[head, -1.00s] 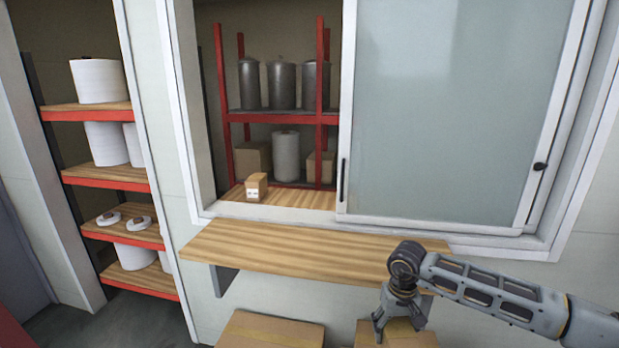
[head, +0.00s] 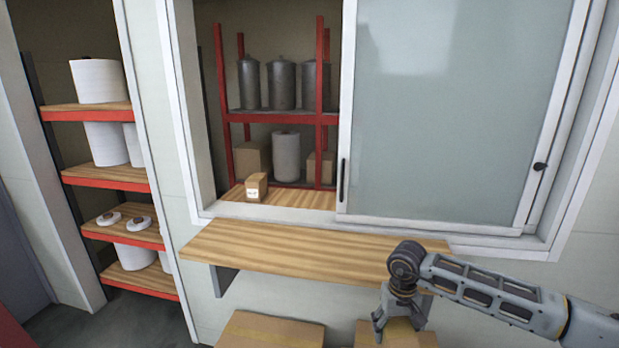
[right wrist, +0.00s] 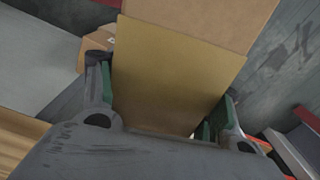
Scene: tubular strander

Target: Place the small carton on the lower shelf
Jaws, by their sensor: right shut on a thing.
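My right gripper (head: 400,328) points down at the bottom right of the head view, below the wooden shelf under the window. In the right wrist view its fingers (right wrist: 165,105) are shut on a plain tan carton (right wrist: 178,75), one finger at each side. In the head view a carton (head: 412,341) shows at these fingers, partly hidden and cut off by the lower edge. A small labelled carton (head: 257,188) stands upright on the wooden sill inside the window, apart from the gripper. The lower wooden shelf (head: 300,248) has a bare top. My left gripper is not in view.
Another carton (head: 268,331) lies low, left of the gripper. A sliding glass pane (head: 440,120) covers the window's right part. Behind the opening, a red rack (head: 277,115) holds dark canisters, a white roll and cartons. White spools fill the shelves (head: 110,178) at left.

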